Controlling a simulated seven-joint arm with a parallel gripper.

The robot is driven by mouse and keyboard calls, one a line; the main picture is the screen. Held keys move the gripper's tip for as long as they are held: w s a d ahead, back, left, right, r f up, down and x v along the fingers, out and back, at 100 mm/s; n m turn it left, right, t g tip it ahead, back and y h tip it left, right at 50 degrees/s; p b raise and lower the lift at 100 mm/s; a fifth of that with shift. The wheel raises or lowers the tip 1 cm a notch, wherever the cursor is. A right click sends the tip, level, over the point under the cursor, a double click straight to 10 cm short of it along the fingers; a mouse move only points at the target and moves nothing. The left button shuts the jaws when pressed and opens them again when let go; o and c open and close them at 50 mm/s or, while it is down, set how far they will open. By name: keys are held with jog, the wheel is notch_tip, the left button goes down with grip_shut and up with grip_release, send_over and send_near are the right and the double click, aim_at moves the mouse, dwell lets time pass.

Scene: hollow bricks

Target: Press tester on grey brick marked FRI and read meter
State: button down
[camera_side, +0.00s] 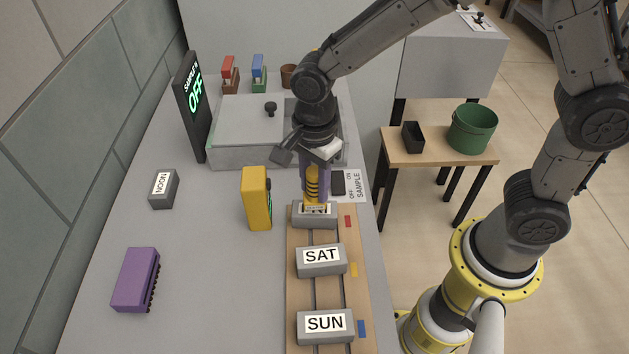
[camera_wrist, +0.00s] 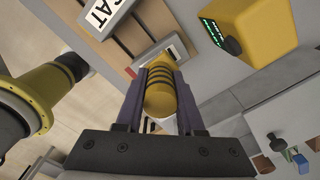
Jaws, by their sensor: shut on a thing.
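My gripper (camera_side: 316,178) is shut on the yellow tester with black rings (camera_side: 312,184), held upright, tip down. In the wrist view the tester (camera_wrist: 160,88) sits between the purple fingers. Its lower end is over the grey brick (camera_side: 300,218) at the far end of the row. That brick's label is partly covered, so I cannot read it fully. I cannot tell whether the tip touches. The yellow meter box (camera_side: 256,198) stands left of the brick; its green-lit face is nearly edge-on in the side view. In the wrist view the meter (camera_wrist: 253,28) shows green marks too small to read.
Grey bricks SAT (camera_side: 320,271) and SUN (camera_side: 325,338) sit nearer on the wooden board (camera_side: 353,303). A NOON block (camera_side: 163,188) and purple block (camera_side: 135,280) lie left. A black display (camera_side: 190,110) reads OFF. A SAMPLE OFF/ON switch plate (camera_side: 356,187) is right of my gripper.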

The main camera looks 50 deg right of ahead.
aim_at(315, 171)
jog(key=shift+f, duration=0.5)
dwell(1.9)
jog(key=shift+r, duration=3.6)
jog(key=w+d+n, duration=1.3)
jog(key=d+n, duration=0.1)
jog(key=shift+d+f, duration=0.25)
jog(key=shift+f, duration=0.1)
